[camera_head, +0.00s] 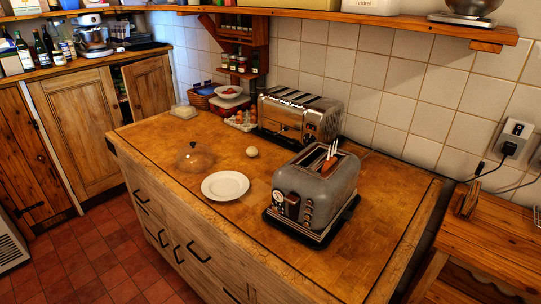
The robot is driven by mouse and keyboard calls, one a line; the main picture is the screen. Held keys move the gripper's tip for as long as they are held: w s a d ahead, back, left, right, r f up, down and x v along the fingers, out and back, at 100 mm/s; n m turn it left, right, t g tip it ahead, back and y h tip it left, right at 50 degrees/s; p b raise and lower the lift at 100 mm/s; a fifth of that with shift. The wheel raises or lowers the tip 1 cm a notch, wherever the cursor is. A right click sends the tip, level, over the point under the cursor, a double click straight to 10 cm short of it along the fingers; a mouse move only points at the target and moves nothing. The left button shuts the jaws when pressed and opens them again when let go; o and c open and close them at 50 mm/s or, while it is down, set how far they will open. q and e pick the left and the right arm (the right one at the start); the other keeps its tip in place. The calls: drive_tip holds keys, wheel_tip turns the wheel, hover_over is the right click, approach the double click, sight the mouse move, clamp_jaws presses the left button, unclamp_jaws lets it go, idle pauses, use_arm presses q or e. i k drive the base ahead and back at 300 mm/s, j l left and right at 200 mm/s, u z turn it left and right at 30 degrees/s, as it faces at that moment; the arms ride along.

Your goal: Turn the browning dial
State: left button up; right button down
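A grey two-slot toaster (315,190) stands on a dark tray (345,222) near the right end of the wooden counter. Its front end faces the near left. A round dial with a pale face (278,198) shows low on that end, beside a dark lever or knob (292,205). Small round buttons (307,210) sit further right. The dial's markings and setting are too small to read. Something brown and something pale and thin stick up from the slots (329,160). Neither of my grippers is in view.
A white plate (225,185) lies left of the toaster, with a glass dome (194,158) and a small pale round object (252,152) nearby. A larger chrome toaster (299,116) stands behind. The counter's front right is clear. A shelf (400,20) overhangs the back.

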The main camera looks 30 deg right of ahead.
sight(276, 210)
drive_tip(key=k+l+z, duration=0.1)
drive_tip(key=l, duration=0.55)
drive_tip(key=k+l, duration=0.1)
drive_tip(key=l, duration=0.55)
drive_tip(key=k+l+z, duration=0.15)
drive_tip(key=l, duration=0.5)
drive_tip(key=i, duration=0.1)
